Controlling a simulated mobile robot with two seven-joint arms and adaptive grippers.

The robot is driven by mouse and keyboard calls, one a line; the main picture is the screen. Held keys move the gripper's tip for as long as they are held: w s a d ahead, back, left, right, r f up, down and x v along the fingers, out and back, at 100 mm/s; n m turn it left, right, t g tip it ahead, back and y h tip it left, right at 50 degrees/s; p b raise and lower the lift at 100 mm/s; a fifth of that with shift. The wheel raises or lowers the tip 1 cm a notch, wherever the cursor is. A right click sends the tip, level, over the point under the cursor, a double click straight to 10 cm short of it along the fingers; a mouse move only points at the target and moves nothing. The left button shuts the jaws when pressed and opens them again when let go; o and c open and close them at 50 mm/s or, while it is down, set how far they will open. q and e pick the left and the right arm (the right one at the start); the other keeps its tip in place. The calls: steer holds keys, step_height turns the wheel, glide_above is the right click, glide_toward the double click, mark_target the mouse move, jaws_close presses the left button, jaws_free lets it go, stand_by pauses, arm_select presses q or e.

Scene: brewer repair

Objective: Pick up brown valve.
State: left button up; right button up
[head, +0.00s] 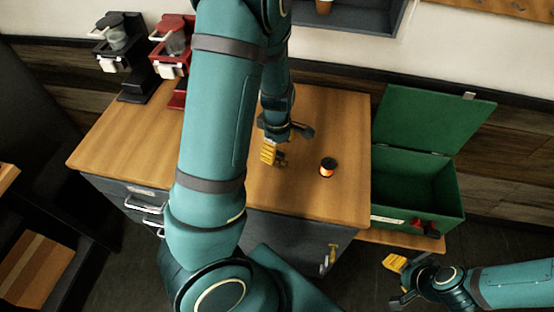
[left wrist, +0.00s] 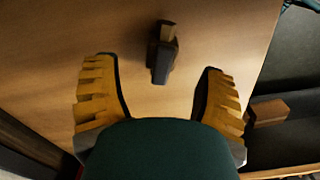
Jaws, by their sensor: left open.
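A small dark piece with a brown end (left wrist: 163,52) lies on the tabletop in the left wrist view; it looks like the brown valve. It sits ahead of and between the spread yellow fingers of my left gripper (left wrist: 160,92), touching neither. In the head view my left gripper (head: 272,155) points down over the middle of the wooden counter (head: 320,115). The brown valve is not clear there, and the gripper and arm hide part of the counter. My right gripper (head: 396,278) is at the lower right, off the counter; its opening is not clear.
A round orange and black part (head: 328,167) stands on the counter right of my left gripper. An open green box (head: 430,190) is beyond the right edge. A black brewer (head: 125,45) and a red brewer (head: 172,50) stand at the back left. The counter's front right is clear.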

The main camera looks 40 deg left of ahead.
mark_target(277, 155)
arm_select(q)
step_height(277, 155, down, 4)
steer(key=shift+f+b, duration=0.1)
steer(key=shift+b, duration=0.4)
steer(key=shift+s+d, duration=0.1)
jaws_close()
